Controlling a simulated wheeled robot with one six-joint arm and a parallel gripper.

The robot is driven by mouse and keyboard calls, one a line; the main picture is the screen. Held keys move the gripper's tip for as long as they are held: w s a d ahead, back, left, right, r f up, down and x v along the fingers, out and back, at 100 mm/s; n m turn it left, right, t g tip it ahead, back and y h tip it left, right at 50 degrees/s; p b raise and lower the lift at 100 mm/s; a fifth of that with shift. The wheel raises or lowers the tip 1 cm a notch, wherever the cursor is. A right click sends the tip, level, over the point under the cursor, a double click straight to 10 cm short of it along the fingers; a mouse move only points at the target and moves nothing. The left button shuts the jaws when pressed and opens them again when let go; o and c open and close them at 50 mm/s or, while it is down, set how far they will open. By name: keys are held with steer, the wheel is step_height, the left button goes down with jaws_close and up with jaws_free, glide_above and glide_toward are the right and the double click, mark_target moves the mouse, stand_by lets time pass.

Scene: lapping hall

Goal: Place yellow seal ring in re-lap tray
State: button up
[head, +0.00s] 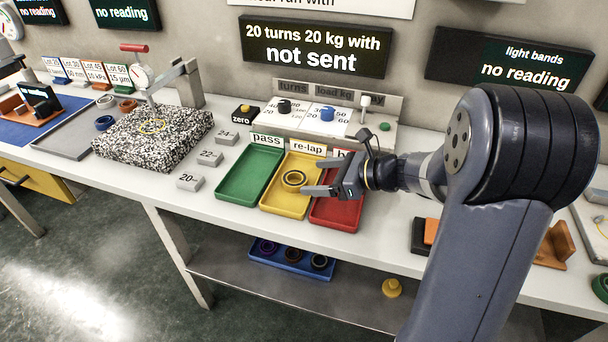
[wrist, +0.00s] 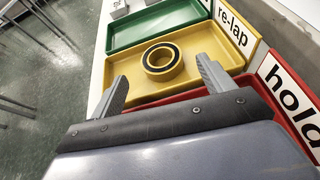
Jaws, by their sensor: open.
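The yellow seal ring (head: 293,179), with a dark band on its top, lies flat in the yellow re-lap tray (head: 283,208). In the wrist view the ring (wrist: 151,70) sits on the tray floor, apart from the tray's (wrist: 103,103) walls. My gripper (head: 315,177) is open and empty, with its fingers spread over the near right side of the re-lap tray. In the wrist view its fingertips (wrist: 162,71) stand either side of the ring's near edge, with no finger seen touching it. The "re-lap" label (wrist: 233,34) stands at the tray's back.
The green pass tray (head: 240,190) is left of the re-lap tray, the red hold tray (head: 340,215) right, partly under my gripper. A speckled block (head: 180,135) with a dial gauge (head: 142,76) stands further left. A control panel (head: 320,118) is behind the trays.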

steer(key=v, duration=0.6)
steer(key=shift+s+d+r+p, duration=0.1)
steer(key=shift+d+r+p, duration=0.15)
steer(key=shift+p, duration=0.1)
steer(key=shift+f, duration=0.1)
